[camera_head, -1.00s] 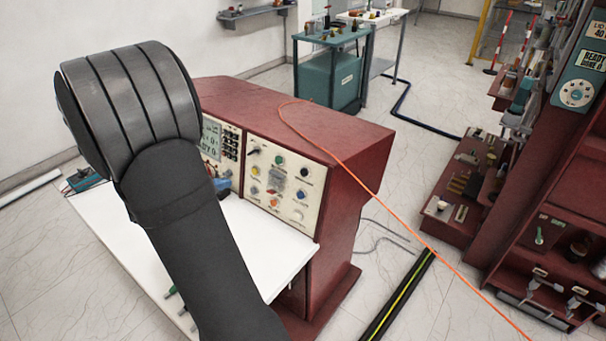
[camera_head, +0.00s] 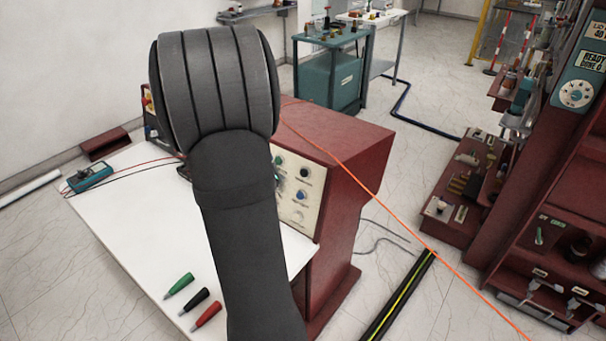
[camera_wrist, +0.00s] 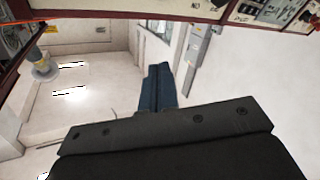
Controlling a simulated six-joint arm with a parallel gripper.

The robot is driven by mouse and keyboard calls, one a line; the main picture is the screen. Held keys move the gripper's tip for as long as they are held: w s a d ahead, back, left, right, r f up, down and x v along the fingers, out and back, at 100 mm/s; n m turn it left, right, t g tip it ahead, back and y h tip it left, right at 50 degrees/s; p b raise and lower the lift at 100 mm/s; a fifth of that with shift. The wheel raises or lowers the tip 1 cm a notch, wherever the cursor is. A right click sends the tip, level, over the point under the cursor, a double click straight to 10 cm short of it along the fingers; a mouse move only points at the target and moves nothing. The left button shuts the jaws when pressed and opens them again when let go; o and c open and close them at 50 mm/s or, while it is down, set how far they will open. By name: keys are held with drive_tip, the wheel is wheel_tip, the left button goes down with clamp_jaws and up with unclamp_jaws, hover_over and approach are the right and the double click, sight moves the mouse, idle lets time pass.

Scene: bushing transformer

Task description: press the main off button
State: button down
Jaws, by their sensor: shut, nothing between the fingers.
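The cream control panel (camera_head: 312,190) is on the front of a dark red console (camera_head: 345,150) in the head view. Its right part shows a green, a black, a blue and a white knob or button; my arm hides the rest. I cannot tell which is the main off button. In the wrist view, a strip of the panel (camera_wrist: 275,10) shows at the top right edge. My gripper (camera_wrist: 158,68) shows there as dark blue fingers pressed together, empty and apart from the panel. In the head view my gripper is hidden behind my arm.
A white tabletop (camera_head: 130,220) before the console holds a blue meter (camera_head: 90,176) with leads and green, black and red probes (camera_head: 193,300). An orange cable (camera_head: 370,195) runs over the console. A dark red shelf unit (camera_head: 540,200) stands at the right. Floor between is mostly clear.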

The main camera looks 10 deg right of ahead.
sight(304, 173)
drive_tip(key=s+d+f+n+g+y, duration=0.1)
drive_tip(key=s+d+f+n+y, duration=0.1)
drive_tip(key=s+f+n+y, duration=0.3)
drive_tip(key=shift+s+d+f+n+y, duration=0.15)
drive_tip(key=shift+s+n+y, duration=0.4)
drive_tip(key=shift+n, duration=0.65)
drive_tip(key=shift+w, duration=0.15)
drive_tip(key=w+d+f, duration=0.2)
drive_tip(key=w+d, duration=0.4)
idle(1.6)
drive_tip(key=shift+w+d+f, duration=0.15)
drive_tip(key=shift+w+d, duration=0.15)
drive_tip(key=shift+w+d+f, duration=0.1)
drive_tip(key=shift+w+d, duration=0.2)
drive_tip(key=shift+d, duration=0.05)
idle(0.8)
drive_tip(key=shift+a, duration=0.1)
drive_tip(key=shift+s+a+r, duration=0.2)
drive_tip(key=shift+s+a, duration=0.35)
drive_tip(key=shift+s, duration=0.05)
